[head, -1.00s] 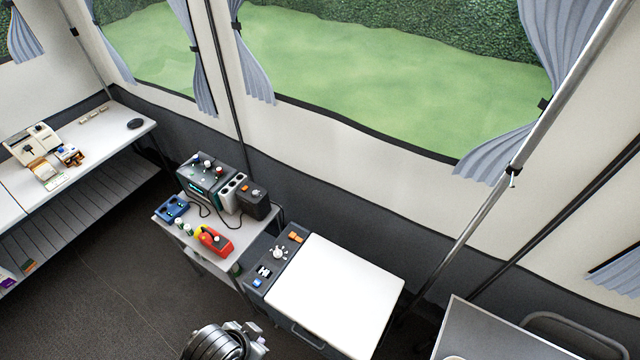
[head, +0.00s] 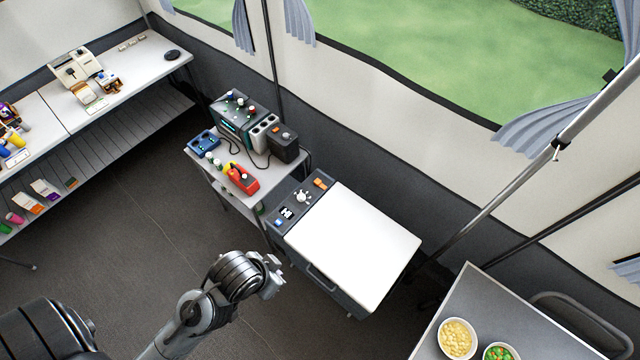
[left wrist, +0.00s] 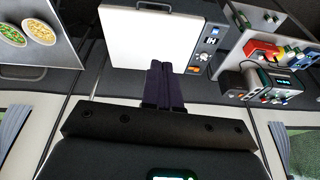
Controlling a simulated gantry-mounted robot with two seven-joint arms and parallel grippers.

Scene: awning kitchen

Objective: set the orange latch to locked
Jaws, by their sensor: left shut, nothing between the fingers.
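The orange latch (head: 320,183) is a small orange piece at the far end of the dark control panel (head: 301,205), beside the white-topped unit (head: 355,245). Its setting is too small to read. My left gripper (head: 273,277) is in front of the unit, apart from the latch. In the left wrist view, the dark fingers of my left gripper (left wrist: 162,66) are together and empty. The orange latch also shows there (left wrist: 197,70), to the right of the fingers. My right gripper is not in view.
The panel also holds a white dial (head: 302,196), a black-and-white switch (head: 286,213) and a blue switch (head: 279,223). A side table left of it bears a red device (head: 242,178) and other boxes. A counter with two bowls (head: 457,338) stands at the lower right.

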